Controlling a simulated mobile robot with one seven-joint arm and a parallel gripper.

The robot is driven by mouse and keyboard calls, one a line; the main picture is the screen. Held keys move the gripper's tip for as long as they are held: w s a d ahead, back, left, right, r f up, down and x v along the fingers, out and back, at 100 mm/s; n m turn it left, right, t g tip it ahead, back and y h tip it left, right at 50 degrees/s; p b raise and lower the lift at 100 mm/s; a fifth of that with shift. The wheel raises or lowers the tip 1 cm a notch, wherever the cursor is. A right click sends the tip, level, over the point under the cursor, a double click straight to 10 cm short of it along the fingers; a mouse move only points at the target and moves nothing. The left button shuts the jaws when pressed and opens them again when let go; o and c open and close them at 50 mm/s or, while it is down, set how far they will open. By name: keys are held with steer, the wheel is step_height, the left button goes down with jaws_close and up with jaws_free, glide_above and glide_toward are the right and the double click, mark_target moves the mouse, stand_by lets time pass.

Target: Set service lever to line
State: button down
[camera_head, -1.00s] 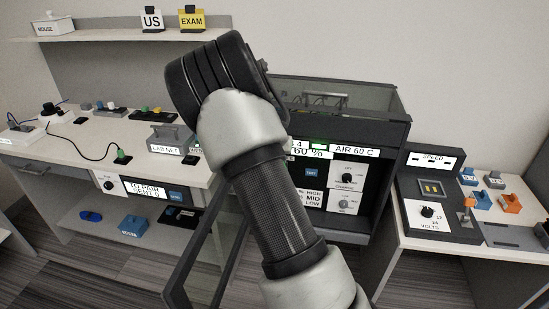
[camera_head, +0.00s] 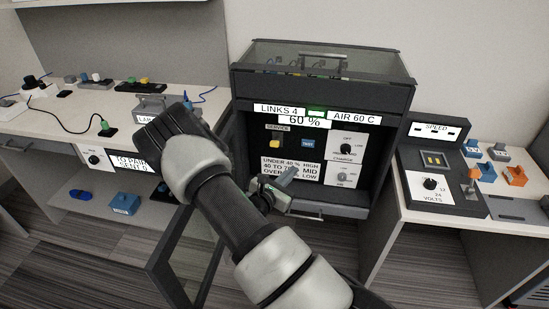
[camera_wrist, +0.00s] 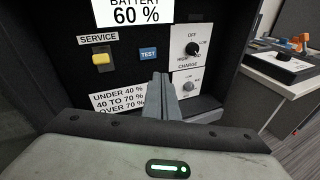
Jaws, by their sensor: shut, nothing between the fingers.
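The service lever is a small yellow handle (camera_wrist: 101,59) under the SERVICE label, at the upper left of the dark panel in the wrist view. It also shows in the head view (camera_head: 274,143). No marking for "line" can be read beside it. My gripper (camera_wrist: 160,82) is shut and empty, its fingers pointing toward the panel below the blue TEST button (camera_wrist: 148,54). In the head view my gripper (camera_head: 288,174) is in front of the cabinet's lower panel, to the lower right of the lever and apart from it.
The charge dial (camera_wrist: 193,48) and a smaller dial (camera_wrist: 189,86) are on white plates right of the TEST button. The cabinet's glass door (camera_head: 190,255) stands open at the left. A bench with a volts dial (camera_head: 430,184) stands at the right.

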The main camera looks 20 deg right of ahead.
mark_target(276, 142)
steer(key=w+a+f+n+t+y, duration=0.3)
steer(key=a+f+n+t+y, duration=0.1)
steer(key=a+n, duration=0.2)
steer(key=w+d+r+b, duration=0.2)
steer(key=w+d, duration=0.3)
steer(key=w, duration=0.5)
steer(key=shift+d+b, duration=0.3)
steer(key=shift+b, duration=0.35)
